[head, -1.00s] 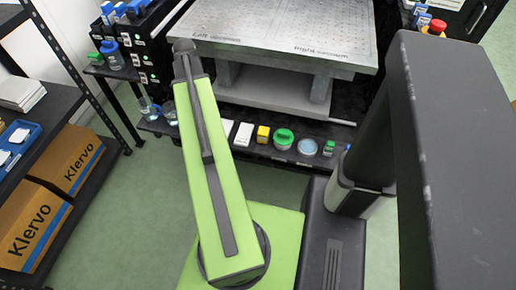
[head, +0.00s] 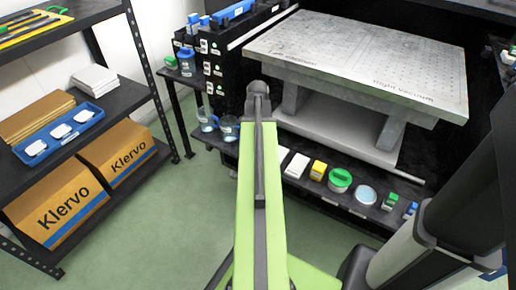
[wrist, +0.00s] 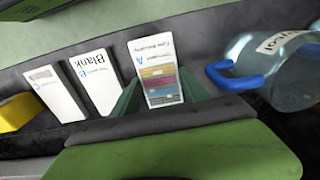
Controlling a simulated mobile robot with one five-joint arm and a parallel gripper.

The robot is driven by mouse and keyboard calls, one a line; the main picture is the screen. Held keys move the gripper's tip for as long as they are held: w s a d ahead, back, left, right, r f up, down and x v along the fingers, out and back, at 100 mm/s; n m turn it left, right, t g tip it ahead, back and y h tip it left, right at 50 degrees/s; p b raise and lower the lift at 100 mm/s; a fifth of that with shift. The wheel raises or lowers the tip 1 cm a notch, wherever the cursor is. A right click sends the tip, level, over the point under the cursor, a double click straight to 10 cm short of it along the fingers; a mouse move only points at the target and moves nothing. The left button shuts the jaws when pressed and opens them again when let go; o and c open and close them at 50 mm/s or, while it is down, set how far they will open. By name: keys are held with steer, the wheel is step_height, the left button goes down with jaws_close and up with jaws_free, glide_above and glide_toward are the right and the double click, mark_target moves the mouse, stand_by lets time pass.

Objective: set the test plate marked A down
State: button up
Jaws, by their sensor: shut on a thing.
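The test plate marked A (wrist: 158,78), a white card with coloured bands, stands between the green fingers of my gripper (wrist: 160,92) in the wrist view. My gripper is shut on it. Whether its far end touches the shelf I cannot tell. Left of it lie the white plate marked B, "Blank" (wrist: 97,84), and the plate marked C (wrist: 55,93). In the head view, plate B (head: 282,156) and plate C (head: 296,166) show on the low black shelf (head: 335,207). There my arm hides plate A and my gripper.
A clear jug with a blue handle (wrist: 288,72) is close on the right of plate A; it also shows in the head view (head: 228,128). A yellow box (head: 318,170), a green-lidded jar (head: 340,180) and a round dish (head: 365,195) stand further right along the shelf.

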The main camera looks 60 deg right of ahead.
steer(key=shift+f, duration=0.2)
steer(key=o, duration=1.4)
steer(key=shift+r, duration=0.1)
step_height(320, 180, up, 12)
steer(key=p, duration=1.2)
steer(key=shift+r+p, duration=0.2)
steer(key=shift+p, duration=0.1)
